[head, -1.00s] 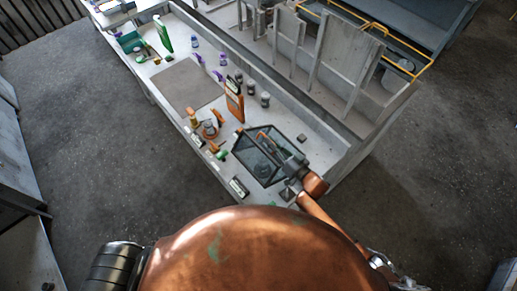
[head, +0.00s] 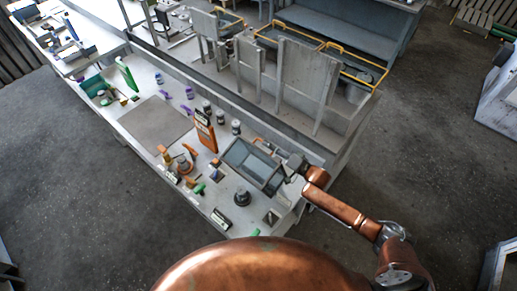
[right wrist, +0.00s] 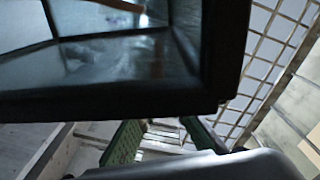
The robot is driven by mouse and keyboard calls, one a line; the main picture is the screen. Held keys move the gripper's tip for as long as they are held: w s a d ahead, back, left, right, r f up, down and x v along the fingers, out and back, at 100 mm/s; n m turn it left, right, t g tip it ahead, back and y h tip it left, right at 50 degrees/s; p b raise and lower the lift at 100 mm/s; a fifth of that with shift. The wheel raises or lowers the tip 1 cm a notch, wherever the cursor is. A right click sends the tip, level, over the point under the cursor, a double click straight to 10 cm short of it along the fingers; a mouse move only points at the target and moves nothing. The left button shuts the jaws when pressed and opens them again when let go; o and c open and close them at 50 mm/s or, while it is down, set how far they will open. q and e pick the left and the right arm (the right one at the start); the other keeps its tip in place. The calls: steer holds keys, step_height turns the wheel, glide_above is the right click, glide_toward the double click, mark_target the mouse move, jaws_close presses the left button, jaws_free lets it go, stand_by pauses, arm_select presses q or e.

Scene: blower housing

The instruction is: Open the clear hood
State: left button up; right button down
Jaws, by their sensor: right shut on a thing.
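The clear hood (head: 247,162), dark-framed with see-through panes, stands raised and tilted over the bench. A dark round part (head: 242,197) sits uncovered on the bench in front of it. My right gripper (head: 281,174) is at the hood's right side, shut on the hood. In the right wrist view, the hood's dark frame (right wrist: 110,104) fills the upper left, and the green finger pads of my right gripper (right wrist: 162,132) show below it. The exact contact is hidden behind the frame. My left gripper is out of view.
An orange-framed board (head: 206,132) and dark jars (head: 236,127) stand left of and behind the hood. Orange and green tools (head: 185,162) lie left of it. A grey mat (head: 156,124) lies farther left. Upright grey panels (head: 299,83) stand behind the bench.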

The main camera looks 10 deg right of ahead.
steer(key=shift+d+f, duration=0.1)
steer(key=shift+f, duration=0.05)
steer(key=c, duration=2.2)
jaws_free()
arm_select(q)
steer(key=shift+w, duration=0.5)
arm_select(e)
steer(key=shift+o, duration=0.8)
steer(key=v, duration=1.2)
